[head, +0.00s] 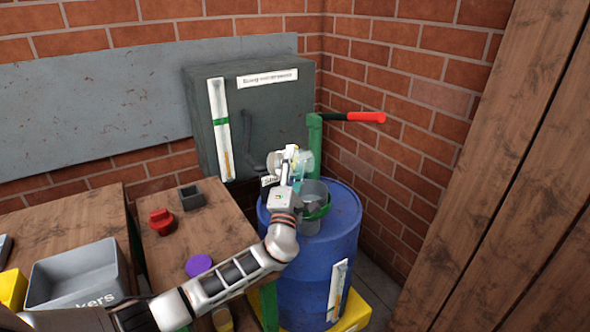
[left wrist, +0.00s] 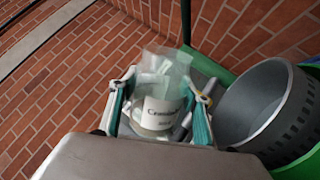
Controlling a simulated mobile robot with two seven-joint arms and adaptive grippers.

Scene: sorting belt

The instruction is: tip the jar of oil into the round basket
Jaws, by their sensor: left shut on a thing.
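My left gripper (head: 289,168) is above the blue barrel at the far end of my left arm. In the left wrist view its teal-padded fingers (left wrist: 160,98) are shut on a clear jar (left wrist: 160,118) with a white label; the label's writing is too blurred to read surely. The jar's contents are unclear. The round basket (left wrist: 238,112) is a grey, slotted tub just right of the gripper, with green around it. In the head view the basket (head: 316,190) stands on the barrel, partly hidden by my gripper. My right gripper is not in view.
The blue barrel (head: 335,250) stands in a brick corner beside a green hand pump (head: 315,145) with a red handle. A grey cabinet (head: 250,100) is behind. Wooden tables at left carry a red item (head: 161,221), a purple disc (head: 198,265) and a grey bin (head: 78,275).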

